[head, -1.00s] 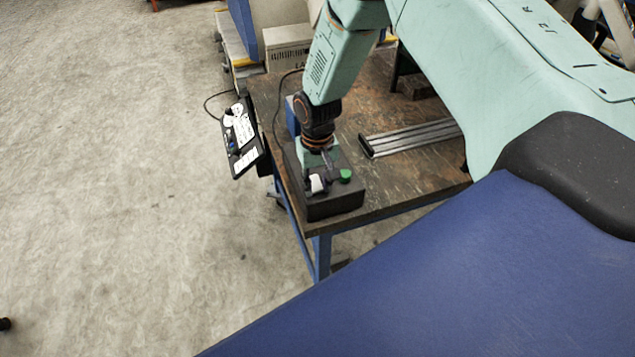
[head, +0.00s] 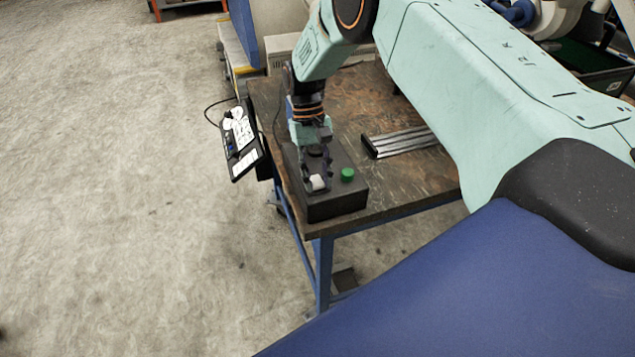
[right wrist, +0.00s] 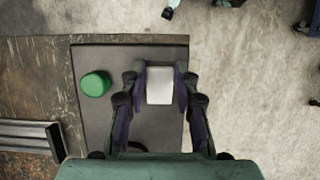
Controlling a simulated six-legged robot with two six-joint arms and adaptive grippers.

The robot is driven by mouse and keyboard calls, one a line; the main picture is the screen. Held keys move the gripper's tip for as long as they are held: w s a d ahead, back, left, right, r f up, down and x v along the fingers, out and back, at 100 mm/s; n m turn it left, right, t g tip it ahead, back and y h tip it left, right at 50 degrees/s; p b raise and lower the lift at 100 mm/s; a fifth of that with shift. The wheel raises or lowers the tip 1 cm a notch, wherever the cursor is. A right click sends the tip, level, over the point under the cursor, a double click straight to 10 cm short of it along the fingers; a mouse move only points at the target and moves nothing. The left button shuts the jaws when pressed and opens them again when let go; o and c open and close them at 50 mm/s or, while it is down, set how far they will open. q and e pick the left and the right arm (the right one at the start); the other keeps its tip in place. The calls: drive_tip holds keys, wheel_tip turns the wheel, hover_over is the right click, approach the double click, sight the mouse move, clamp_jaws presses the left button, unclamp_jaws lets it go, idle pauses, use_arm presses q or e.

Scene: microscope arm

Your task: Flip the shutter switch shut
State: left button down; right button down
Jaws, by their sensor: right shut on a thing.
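The shutter switch, a white rocker or lever (right wrist: 160,86), sits on a dark grey box (head: 338,209) at the front end of the workbench. In the head view its white top (head: 318,182) shows at the fingertips of my right gripper (head: 317,184). In the right wrist view my right gripper (right wrist: 160,88) has its two fingers on either side of the white switch, closed on it. A green round button (right wrist: 96,83) stands on the same box, left of the switch in that view; it also shows in the head view (head: 347,174). My left gripper is not in view.
The worn wooden bench (head: 405,188) has blue legs. A grey metal rail piece (head: 400,142) lies on it to the right of the box. A black panel with white labels (head: 239,140) hangs at the bench's left side. Open concrete floor lies left.

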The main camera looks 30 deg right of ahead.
idle(0.4)
drive_tip(key=c, duration=1)
unclamp_jaws()
drive_tip(key=v, duration=1.2)
drive_tip(key=shift+w+f, duration=0.1)
